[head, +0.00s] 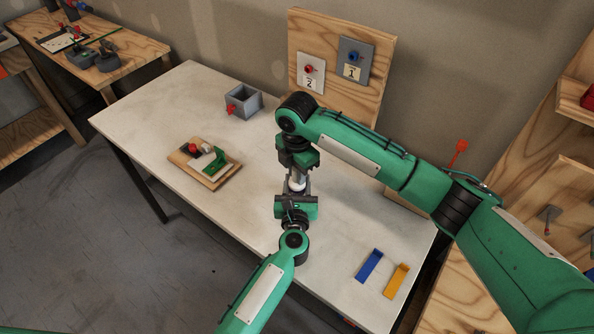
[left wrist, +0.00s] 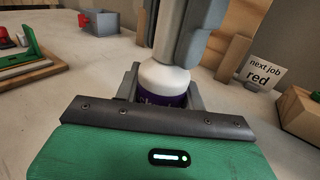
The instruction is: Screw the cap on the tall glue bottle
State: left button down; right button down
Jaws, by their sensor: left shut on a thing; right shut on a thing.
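The glue bottle (left wrist: 164,78), with a white shoulder and a purple label, stands upright between the fingers of my left gripper (left wrist: 164,90) in the left wrist view. In the head view only a small white part of the bottle (head: 297,184) shows between the two grippers. My left gripper (head: 296,193) is shut on the bottle from the near side. My right gripper (head: 298,174) points down from directly above, its fingers shut at the bottle's top. The cap is hidden by those fingers, so I cannot tell how it sits on the neck.
A wooden board with green, white and red parts (head: 181,165) and a grey open box with a red knob (head: 257,101) stand left on the table. Blue (head: 369,265) and yellow (head: 396,281) strips lie front right. A "next job red" sign (left wrist: 262,73) stands behind the bottle.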

jog(key=m, duration=0.6)
jog(key=shift+m, duration=0.4)
jog(key=m, duration=0.6)
jog(key=shift+m, duration=0.4)
jog(key=m, duration=0.3)
jog(key=shift+a+m, duration=0.1)
jog(key=shift+m, duration=0.2)
jog(key=m, duration=0.3)
jog(key=shift+m, duration=0.4)
jog(key=m, duration=0.6)
jog(key=c, duration=1.1)
grip_release()
jog(key=shift+c, duration=0.2)
